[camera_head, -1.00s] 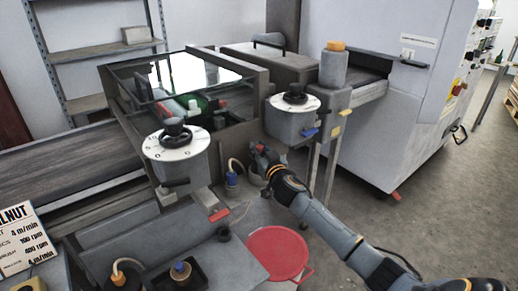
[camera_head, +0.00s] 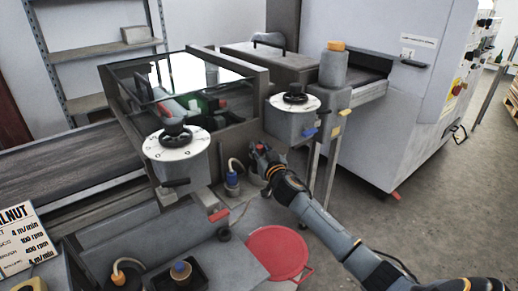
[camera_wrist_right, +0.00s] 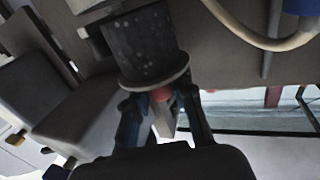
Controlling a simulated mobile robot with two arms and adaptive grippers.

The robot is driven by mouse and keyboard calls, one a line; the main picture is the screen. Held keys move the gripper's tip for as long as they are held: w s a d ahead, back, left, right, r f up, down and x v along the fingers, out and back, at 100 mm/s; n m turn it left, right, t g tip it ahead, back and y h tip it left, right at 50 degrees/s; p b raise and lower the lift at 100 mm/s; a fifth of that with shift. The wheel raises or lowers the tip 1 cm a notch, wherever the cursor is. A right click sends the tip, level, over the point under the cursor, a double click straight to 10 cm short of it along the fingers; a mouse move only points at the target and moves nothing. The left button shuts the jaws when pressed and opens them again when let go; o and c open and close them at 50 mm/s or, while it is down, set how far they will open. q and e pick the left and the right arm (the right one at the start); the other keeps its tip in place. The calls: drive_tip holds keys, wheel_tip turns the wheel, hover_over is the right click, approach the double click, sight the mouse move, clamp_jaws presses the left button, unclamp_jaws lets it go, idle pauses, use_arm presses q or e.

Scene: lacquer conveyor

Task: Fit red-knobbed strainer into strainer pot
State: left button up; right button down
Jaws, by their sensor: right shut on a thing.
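My right gripper (camera_head: 260,162) is at the front of the coating machine, below the right dial. In the right wrist view, its two fingers (camera_wrist_right: 163,115) are shut around the red knob (camera_wrist_right: 160,95) of the strainer. The strainer (camera_wrist_right: 148,48) is a dark, perforated cylinder with a wide rim, and it extends away from the fingers. In the head view the strainer is mostly hidden by the gripper and cannot be made out clearly. I cannot identify the strainer pot with certainty. My left gripper is not seen clearly in any view.
A blue pump (camera_head: 232,184) with a pale hose stands just left of the right gripper. A red round lid (camera_head: 277,252) is below, near the floor. A dark tray (camera_head: 200,280) holds a bottle (camera_head: 181,272). Dial housings (camera_head: 290,125) overhang from above.

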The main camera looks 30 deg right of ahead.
drive_tip(key=shift+f+b, duration=0.3)
drive_tip(key=shift+f, duration=0.1)
idle(0.4)
drive_tip(key=shift+f, duration=0.15)
drive_tip(key=shift+f+b, duration=0.2)
drive_tip(key=shift+b, duration=0.1)
drive_tip(key=shift+f, duration=0.1)
drive_tip(key=shift+f+b, duration=0.35)
drive_tip(key=shift+f+b, duration=0.95)
drive_tip(key=shift+f, duration=0.15)
drive_tip(key=shift+f+b, duration=0.35)
drive_tip(key=shift+f, duration=0.1)
